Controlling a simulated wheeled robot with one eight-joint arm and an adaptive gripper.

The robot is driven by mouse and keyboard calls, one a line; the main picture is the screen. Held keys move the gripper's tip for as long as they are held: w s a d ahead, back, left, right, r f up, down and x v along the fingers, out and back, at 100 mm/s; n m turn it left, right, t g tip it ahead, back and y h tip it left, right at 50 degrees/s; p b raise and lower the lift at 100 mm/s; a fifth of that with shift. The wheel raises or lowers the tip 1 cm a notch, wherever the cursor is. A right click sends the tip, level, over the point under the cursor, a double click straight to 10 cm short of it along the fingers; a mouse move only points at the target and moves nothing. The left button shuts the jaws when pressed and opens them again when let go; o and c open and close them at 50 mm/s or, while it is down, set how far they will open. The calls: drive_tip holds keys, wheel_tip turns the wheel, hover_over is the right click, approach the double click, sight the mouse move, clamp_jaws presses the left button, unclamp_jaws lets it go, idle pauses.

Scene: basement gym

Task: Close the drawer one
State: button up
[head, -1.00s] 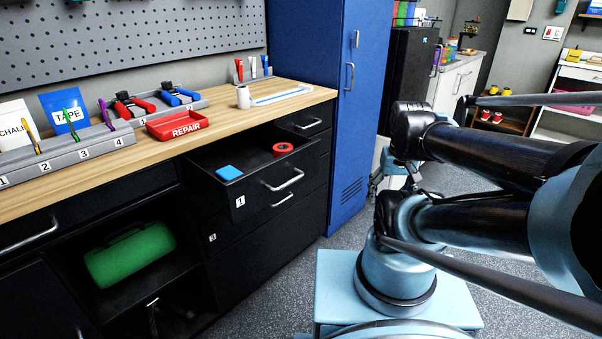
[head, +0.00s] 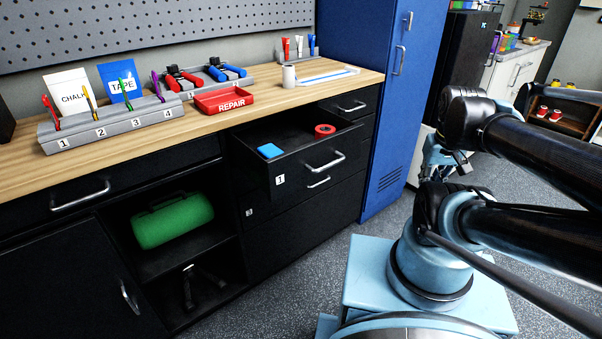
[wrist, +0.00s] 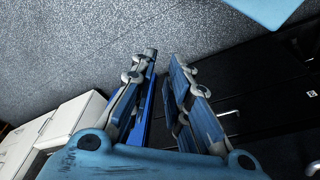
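Drawer one (head: 280,181) is a black drawer marked "1" in the workbench cabinet. It is pulled out, with a blue block (head: 270,151) and a red ring-shaped roll (head: 325,129) inside. Its silver bar handle (head: 325,163) faces the room. My gripper (wrist: 163,56) shows in the wrist view with its two fingers apart and nothing between them. In the head view my arm is right of the drawer, with a clear gap, and the gripper is mostly hidden by the arm links.
The wooden worktop (head: 205,127) holds a red "REPAIR" tray (head: 224,101) and tool racks. A blue locker (head: 385,130) stands right of the cabinet. A green case (head: 172,220) lies on an open shelf left of the drawer. Grey floor (head: 300,285) is clear before the cabinet.

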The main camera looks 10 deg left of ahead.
drive_tip(key=a+r+n, duration=0.1)
drive_tip(key=a+n, duration=0.1)
drive_tip(key=n, duration=0.2)
drive_tip(key=a+r+n, duration=0.1)
drive_tip(key=a+n, duration=0.2)
drive_tip(key=n, duration=0.1)
drive_tip(key=w+a+r+n, duration=0.1)
drive_tip(key=a+r+n, duration=0.1)
drive_tip(key=a+n, duration=0.1)
drive_tip(key=shift+a+n, duration=0.1)
drive_tip(key=shift+n, duration=0.3)
clamp_jaws()
drive_tip(key=n+y, duration=0.3)
drive_tip(key=n, duration=3)
approach(287, 181)
drive_tip(key=s+d+r, duration=0.3)
drive_tip(key=s+d, duration=0.2)
drive_tip(key=s, duration=0.2)
drive_tip(key=shift+t, duration=0.3)
drive_tip(key=shift+w+a+f, duration=0.8)
drive_tip(key=shift+a+f, duration=0.25)
drive_tip(key=shift+f, duration=0.45)
drive_tip(key=shift+w+a+f, duration=0.85)
drive_tip(key=shift+a+f, duration=0.15)
drive_tip(key=shift+f, duration=0.55)
drive_tip(key=shift+w+a+f, duration=0.8)
drive_tip(key=shift+a+f, duration=0.25)
drive_tip(key=shift+f, duration=0.45)
